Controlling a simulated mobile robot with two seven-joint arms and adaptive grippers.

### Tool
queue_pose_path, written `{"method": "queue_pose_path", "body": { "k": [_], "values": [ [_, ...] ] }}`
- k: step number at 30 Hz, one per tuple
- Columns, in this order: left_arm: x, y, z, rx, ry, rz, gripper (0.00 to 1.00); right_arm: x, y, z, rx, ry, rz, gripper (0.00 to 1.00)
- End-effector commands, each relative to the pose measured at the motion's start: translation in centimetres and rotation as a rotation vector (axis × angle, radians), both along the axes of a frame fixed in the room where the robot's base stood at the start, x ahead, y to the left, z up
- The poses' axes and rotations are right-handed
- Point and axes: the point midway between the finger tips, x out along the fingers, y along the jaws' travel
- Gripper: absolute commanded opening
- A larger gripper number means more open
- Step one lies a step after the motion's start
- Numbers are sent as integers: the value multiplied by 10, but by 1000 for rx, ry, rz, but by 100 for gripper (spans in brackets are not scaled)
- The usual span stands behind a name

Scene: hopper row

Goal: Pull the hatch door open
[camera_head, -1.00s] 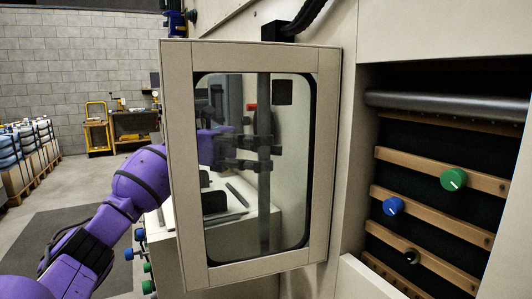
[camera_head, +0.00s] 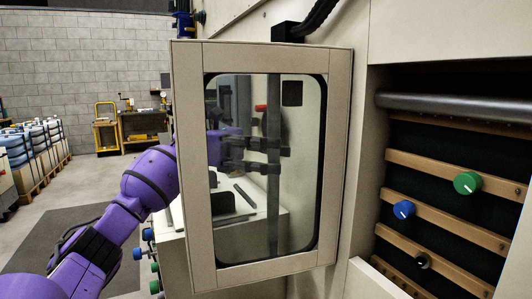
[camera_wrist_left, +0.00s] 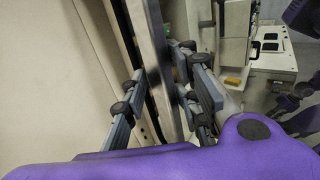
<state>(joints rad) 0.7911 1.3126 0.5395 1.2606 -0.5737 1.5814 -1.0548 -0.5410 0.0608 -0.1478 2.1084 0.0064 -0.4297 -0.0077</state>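The hatch door (camera_head: 338,160) is a cream framed panel with a large dark-edged window. It stands swung out from the machine, its right side beside the machine wall. My left gripper (camera_head: 272,155) shows through the window, behind the door, with two dark fingers one above the other, apart. The purple left arm passes behind the door's left edge. In the left wrist view, the fingers of my left gripper (camera_wrist_left: 162,75) are spread on either side of a pale upright panel edge. I cannot tell whether they touch it. My right gripper is not in view.
To the right is a recess with a grey bar (camera_head: 450,108), wooden slats, a green knob (camera_head: 467,183) and a blue knob (camera_head: 404,209). A yellow cart (camera_head: 106,135) and a workbench stand at the back left.

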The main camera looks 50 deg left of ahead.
Motion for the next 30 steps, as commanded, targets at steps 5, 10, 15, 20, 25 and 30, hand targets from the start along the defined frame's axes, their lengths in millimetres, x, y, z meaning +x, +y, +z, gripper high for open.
{"method": "queue_pose_path", "body": {
  "k": [5,10,15,20,25,30],
  "values": [
    [-5,19,1,0,0,4,27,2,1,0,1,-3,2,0],
    [-17,55,2,-2,0,7,27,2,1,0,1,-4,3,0],
    [-28,88,1,-2,-1,5,27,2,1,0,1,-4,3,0],
    [-34,106,1,-1,0,3,27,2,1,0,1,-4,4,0],
    [-37,115,0,-1,0,3,27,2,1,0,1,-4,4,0],
    [-38,116,0,0,0,2,27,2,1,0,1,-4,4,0]
  ]
}}
